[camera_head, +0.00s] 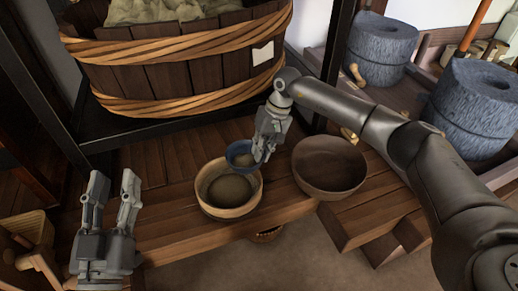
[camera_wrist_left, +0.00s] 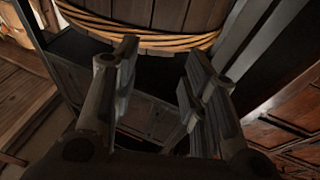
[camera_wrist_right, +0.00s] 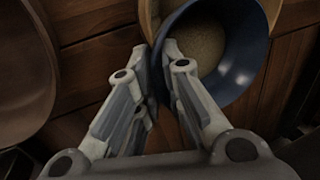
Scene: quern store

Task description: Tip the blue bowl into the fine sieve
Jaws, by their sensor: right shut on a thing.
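The blue bowl (camera_head: 232,147) is at the far edge of the fine sieve (camera_head: 206,203), partly over it. My right gripper (camera_head: 260,157) is shut on the bowl's right rim. In the right wrist view the blue bowl (camera_wrist_right: 243,78) sits between and beyond the fingertips (camera_wrist_right: 166,50), with a pale brown grainy fill inside. The sieve is round with a pale wooden rim and a brownish inside; whether that is mesh or grain I cannot tell. The bowl looks only slightly tilted, if at all. My left gripper (camera_head: 113,187) is open and empty at the left, also in its wrist view (camera_wrist_left: 157,70).
A brown wooden bowl (camera_head: 330,167) stands right of the sieve on the plank bench (camera_head: 160,200). A big rope-bound tub (camera_head: 180,65) stands behind. Blue-grey querns (camera_head: 381,45) are at the back right. A wooden box (camera_head: 28,228) is at the left.

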